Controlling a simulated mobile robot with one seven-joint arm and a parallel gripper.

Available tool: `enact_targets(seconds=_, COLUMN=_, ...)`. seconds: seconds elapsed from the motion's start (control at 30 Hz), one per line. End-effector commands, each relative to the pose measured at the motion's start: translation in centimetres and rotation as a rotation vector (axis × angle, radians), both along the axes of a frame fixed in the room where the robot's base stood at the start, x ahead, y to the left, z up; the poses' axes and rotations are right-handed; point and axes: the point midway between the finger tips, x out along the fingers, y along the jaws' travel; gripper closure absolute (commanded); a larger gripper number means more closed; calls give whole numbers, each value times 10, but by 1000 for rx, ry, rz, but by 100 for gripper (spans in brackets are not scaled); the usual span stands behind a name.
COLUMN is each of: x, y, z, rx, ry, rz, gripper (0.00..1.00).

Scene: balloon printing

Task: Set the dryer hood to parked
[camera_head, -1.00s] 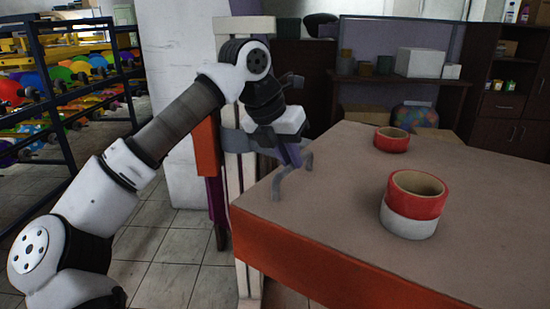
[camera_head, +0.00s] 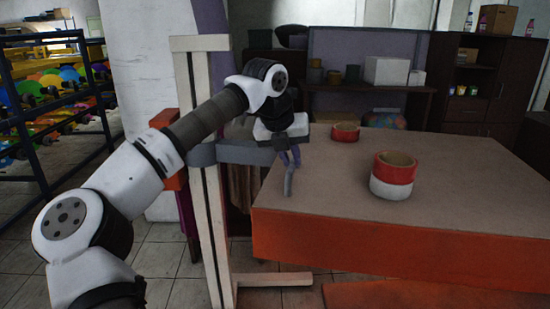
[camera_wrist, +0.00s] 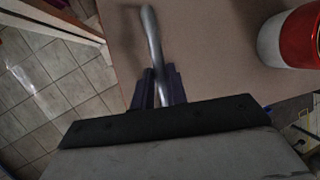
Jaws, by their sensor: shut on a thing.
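A cream upright stand (camera_head: 207,180) carries a grey horizontal arm (camera_head: 232,153), partly hidden behind my arm. I cannot clearly make out a hood shape on it. A grey bar handle (camera_head: 289,182) hangs at the right end of that arm, by the table's left edge. My gripper (camera_head: 290,158) points down at the handle and is shut on it. In the wrist view, the handle (camera_wrist: 149,35) passes between the two dark fingers of my gripper (camera_wrist: 158,86) and reaches out over the table's edge.
The brown-topped table (camera_head: 330,190) with orange sides fills the right. A red-and-white roll (camera_head: 392,185) and a red roll (camera_head: 345,132) stand on it. A dark rack (camera_head: 50,125) is at the left. Tiled floor (camera_head: 180,262) is clear left of the stand.

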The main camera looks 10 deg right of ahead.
Motion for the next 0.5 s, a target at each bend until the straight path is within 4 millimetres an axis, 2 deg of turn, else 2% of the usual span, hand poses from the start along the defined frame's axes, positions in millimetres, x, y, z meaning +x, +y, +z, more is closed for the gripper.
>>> enact_targets(seconds=0.03, x=5, y=-13, z=5, rx=-3, ry=-3, rz=15, gripper=100)
enact_targets(seconds=0.2, x=24, y=-43, z=6, rx=-4, ry=-3, rz=92, gripper=100)
enact_targets(seconds=0.5, x=53, y=-80, z=4, rx=-2, ry=-1, rz=196, gripper=100)
